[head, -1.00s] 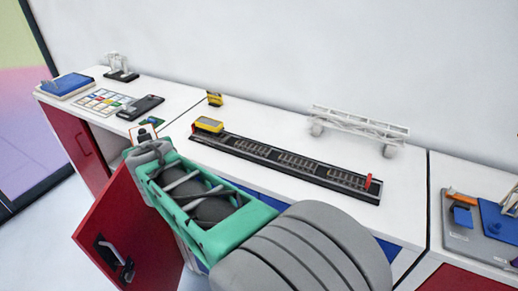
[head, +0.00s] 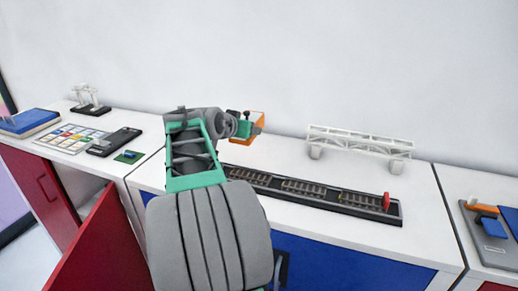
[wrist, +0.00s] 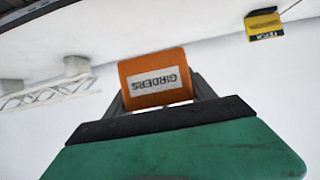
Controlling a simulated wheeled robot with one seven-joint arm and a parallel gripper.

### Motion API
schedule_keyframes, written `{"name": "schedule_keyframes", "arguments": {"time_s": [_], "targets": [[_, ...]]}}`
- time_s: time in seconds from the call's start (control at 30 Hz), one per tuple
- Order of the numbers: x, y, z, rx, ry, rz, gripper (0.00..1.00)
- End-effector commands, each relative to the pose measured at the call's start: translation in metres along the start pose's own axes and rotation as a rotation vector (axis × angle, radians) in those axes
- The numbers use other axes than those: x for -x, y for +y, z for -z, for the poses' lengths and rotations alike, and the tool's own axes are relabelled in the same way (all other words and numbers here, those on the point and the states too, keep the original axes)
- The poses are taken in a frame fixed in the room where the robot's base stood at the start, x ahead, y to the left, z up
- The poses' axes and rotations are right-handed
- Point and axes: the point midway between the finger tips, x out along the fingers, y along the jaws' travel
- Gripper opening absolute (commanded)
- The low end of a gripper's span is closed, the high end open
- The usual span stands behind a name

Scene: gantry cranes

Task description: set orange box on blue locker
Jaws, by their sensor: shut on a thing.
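The orange box (head: 258,120) is in my gripper (head: 246,125), over the back part of the blue locker's white top. In the wrist view the box (wrist: 155,62) faces the camera with a white label reading GIRDERS upside down, and my gripper (wrist: 158,92) is shut on it. The blue locker (head: 345,262) has a blue front and stands in the middle. It carries a black track strip (head: 300,190) along its front and a white truss bridge model (head: 360,142) toward the back. My arm hides the track's left end.
A small yellow block (wrist: 264,24) shows in the wrist view. A red door (head: 103,250) stands open at lower left. The left top holds a phone-like device (head: 115,141), a colour chart (head: 72,137) and blue books (head: 28,121). A grey tray (head: 490,230) lies at right.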

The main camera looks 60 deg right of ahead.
Motion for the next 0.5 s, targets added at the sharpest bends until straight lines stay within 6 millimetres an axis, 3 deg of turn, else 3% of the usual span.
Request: {"name": "schedule_keyframes", "arguments": {"time_s": [0.2,0.37,0.5], "targets": [[-0.044,0.018,-0.020,0.000,0.001,-0.003,0.00],[-0.062,0.026,-0.029,-0.001,0.000,-0.005,0.00],[-0.074,0.025,-0.051,0.000,0.001,-0.002,0.00]]}}
